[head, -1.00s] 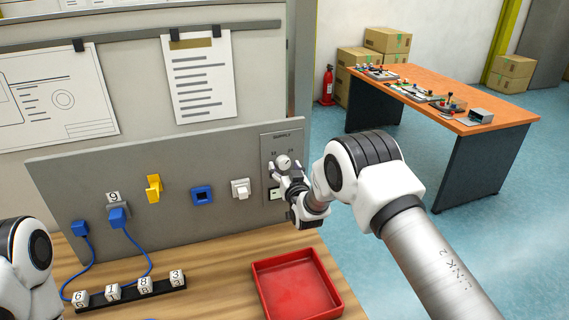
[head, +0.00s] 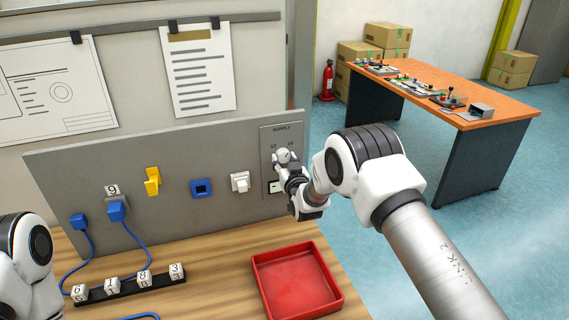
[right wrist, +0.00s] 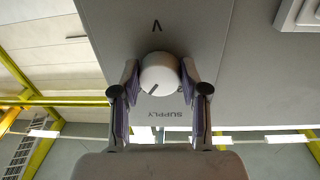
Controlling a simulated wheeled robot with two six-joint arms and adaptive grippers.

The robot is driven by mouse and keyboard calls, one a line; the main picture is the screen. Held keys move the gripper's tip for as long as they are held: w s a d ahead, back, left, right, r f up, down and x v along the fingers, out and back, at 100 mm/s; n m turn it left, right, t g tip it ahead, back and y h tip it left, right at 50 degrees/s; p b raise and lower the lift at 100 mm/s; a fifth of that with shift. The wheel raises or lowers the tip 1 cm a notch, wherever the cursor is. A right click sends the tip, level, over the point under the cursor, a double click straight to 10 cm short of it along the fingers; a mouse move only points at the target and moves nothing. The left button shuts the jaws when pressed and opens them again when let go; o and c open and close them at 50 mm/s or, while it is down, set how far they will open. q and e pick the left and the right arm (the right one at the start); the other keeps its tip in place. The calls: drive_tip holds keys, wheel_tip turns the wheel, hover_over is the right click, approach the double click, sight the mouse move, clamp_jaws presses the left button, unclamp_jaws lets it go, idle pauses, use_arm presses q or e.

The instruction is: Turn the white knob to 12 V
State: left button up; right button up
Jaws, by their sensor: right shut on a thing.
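The white knob (head: 283,157) is on the grey SUPPLY plate (head: 268,147) at the right end of the upright panel. In the right wrist view the knob (right wrist: 160,73) sits between the two fingers, and its dark pointer line points to the lower left. That view is upside down, with SUPPLY below the knob. The scale numbers are mostly hidden by the fingers. My right gripper (head: 283,170) is shut on the knob; its fingers also show in the right wrist view (right wrist: 160,80). My left arm shows at the left edge, its gripper out of view.
The panel also carries a white switch (head: 240,182), a blue square socket (head: 201,188), a yellow lever (head: 153,181) and blue plugs with a cable. A red tray (head: 262,288) and a black rack (head: 95,297) of numbered cubes are on the wooden table.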

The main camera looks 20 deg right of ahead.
drive_tip(key=n+b, duration=0.5)
drive_tip(key=b, duration=0.1)
drive_tip(key=n+b, duration=0.5)
drive_tip(key=b, duration=0.1)
drive_tip(key=shift+d+f+t+y, duration=0.2)
drive_tip(key=shift+t+y, duration=0.1)
drive_tip(key=n+b, duration=0.2)
drive_tip(key=n, duration=0.1)
drive_tip(key=shift+r+n, duration=0.1)
drive_tip(key=shift+n, duration=0.3)
drive_tip(key=shift+r+n+b, duration=0.1)
drive_tip(key=shift+n+b, duration=0.7)
drive_tip(key=shift+n, duration=0.1)
drive_tip(key=o, duration=1.1)
drive_tip(key=shift+r, duration=0.1)
drive_tip(key=shift+o, duration=0.2)
drive_tip(key=s, duration=1.2)
drive_tip(key=shift+f, duration=0.4)
